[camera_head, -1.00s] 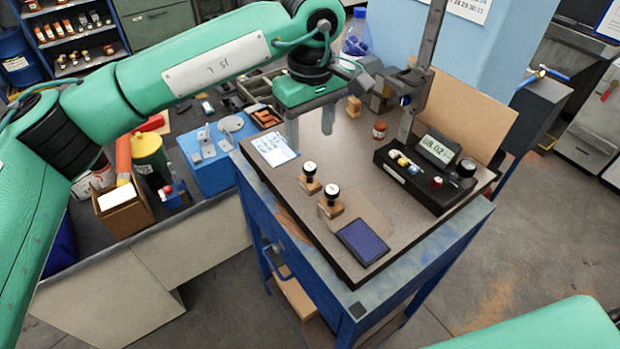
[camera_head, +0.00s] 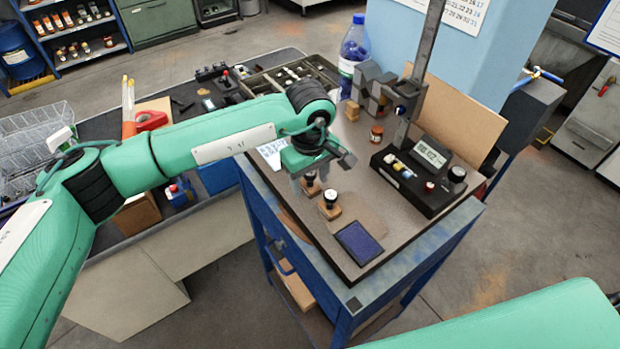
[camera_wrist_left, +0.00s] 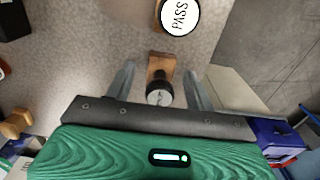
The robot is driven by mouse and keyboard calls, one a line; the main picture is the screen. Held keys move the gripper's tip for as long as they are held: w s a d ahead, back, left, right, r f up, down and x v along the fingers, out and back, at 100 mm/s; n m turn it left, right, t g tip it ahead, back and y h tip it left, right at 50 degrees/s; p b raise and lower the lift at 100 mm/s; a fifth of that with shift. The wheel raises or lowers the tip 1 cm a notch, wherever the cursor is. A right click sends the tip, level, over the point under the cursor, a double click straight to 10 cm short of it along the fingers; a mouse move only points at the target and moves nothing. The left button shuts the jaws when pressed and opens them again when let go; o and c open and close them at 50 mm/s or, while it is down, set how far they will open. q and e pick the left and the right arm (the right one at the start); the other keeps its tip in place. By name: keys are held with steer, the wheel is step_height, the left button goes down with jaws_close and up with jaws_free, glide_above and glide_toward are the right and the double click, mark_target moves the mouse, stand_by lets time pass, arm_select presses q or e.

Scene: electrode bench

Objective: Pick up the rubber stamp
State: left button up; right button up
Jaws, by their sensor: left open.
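The farther stamp (camera_head: 311,188) is partly hidden by my left gripper (camera_head: 311,180). The nearer stamp (camera_head: 330,205) is fully in view. In the left wrist view, my left gripper (camera_wrist_left: 158,70) is open, with one stamp (camera_wrist_left: 160,72) between its two fingers and a gap on each side. The other stamp, its round top marked "PASS" (camera_wrist_left: 179,16), stands beyond the fingertips. My right gripper is out of view.
A dark blue ink pad (camera_head: 359,243) lies near the bench's front corner. A black instrument (camera_head: 425,180) with a display stands to the right, below a vertical post. A small amber jar (camera_head: 376,134) stands behind the stamps. A white card (camera_head: 272,153) lies left of my gripper.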

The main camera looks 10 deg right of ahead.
arm_select(q)
steer(key=shift+f, duration=0.15)
steer(key=shift+c, duration=0.2)
steer(key=c, duration=1)
steer(key=shift+c, duration=0.2)
steer(key=shift+r+b, duration=0.45)
steer(key=shift+r, duration=0.25)
step_height(320, 180, up, 19)
steer(key=b, duration=0.5)
steer(key=shift+f+b, duration=0.15)
steer(key=shift+b, duration=0.2)
